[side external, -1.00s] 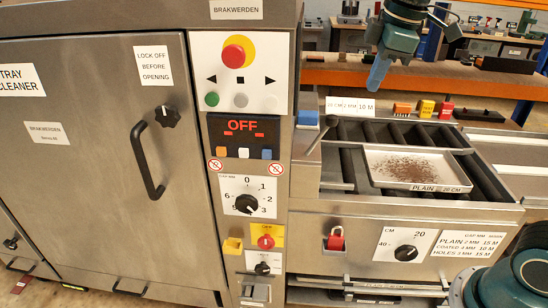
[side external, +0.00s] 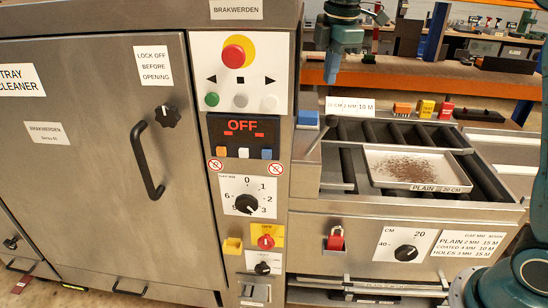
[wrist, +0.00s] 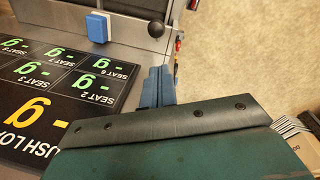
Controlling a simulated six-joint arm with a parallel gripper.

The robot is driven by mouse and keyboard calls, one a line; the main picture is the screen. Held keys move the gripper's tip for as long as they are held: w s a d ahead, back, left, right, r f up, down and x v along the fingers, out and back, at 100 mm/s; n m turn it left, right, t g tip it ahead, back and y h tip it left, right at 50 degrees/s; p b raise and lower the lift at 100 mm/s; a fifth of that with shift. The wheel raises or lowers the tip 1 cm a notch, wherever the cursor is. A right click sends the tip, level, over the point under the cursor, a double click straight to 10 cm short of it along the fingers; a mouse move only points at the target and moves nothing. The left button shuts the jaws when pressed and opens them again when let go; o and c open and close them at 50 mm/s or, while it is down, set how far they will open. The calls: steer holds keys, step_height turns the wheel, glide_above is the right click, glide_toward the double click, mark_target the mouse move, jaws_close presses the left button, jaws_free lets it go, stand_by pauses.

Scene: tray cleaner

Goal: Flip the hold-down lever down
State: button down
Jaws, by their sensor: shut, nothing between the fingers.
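The hold-down lever (side external: 321,134) is a thin rod with a dark ball knob (side external: 332,120), at the left end of the roller bed. It is raised and tilted up to the right. In the wrist view the black ball knob (wrist: 155,29) shows just beyond my fingertips. My gripper (side external: 331,80) points down above the knob in the side view, with a gap between them. Its blue fingers (wrist: 158,72) are together and empty in the wrist view, apart from the knob. The lever's pivot is not clear.
A blue block (side external: 307,118) sits left of the lever. A tray (side external: 372,170) with brown crumbs rests on the black rollers to the right. A white label card (side external: 351,106) stands behind the lever. The dark seat display panel (wrist: 60,105) lies left of my fingers.

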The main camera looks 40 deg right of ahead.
mark_target(336, 124)
steer(key=shift+f, duration=0.1)
step_height(336, 124, down, 10)
steer(key=w, duration=0.1)
stand_by(0.8)
steer(key=shift+s+d+t+y, duration=0.3)
steer(key=shift+d+t, duration=0.1)
steer(key=shift+d, duration=0.15)
stand_by(0.6)
steer(key=shift+s+d+f+y, duration=0.2)
steer(key=shift+s+d+y, duration=0.1)
steer(key=shift+s+d, duration=0.05)
steer(key=shift+s+d+f+t+y, duration=0.4)
steer(key=shift+s+d+t+y, duration=0.1)
steer(key=shift+s+d+t, duration=0.25)
steer(key=s+d+f+t+y, duration=0.3)
steer(key=s+f+t+y, duration=0.1)
steer(key=f, duration=0.2)
steer(key=shift+d+f+m, duration=0.25)
steer(key=shift+d+m, duration=0.05)
steer(key=shift+d, duration=0.1)
steer(key=shift+f, duration=0.15)
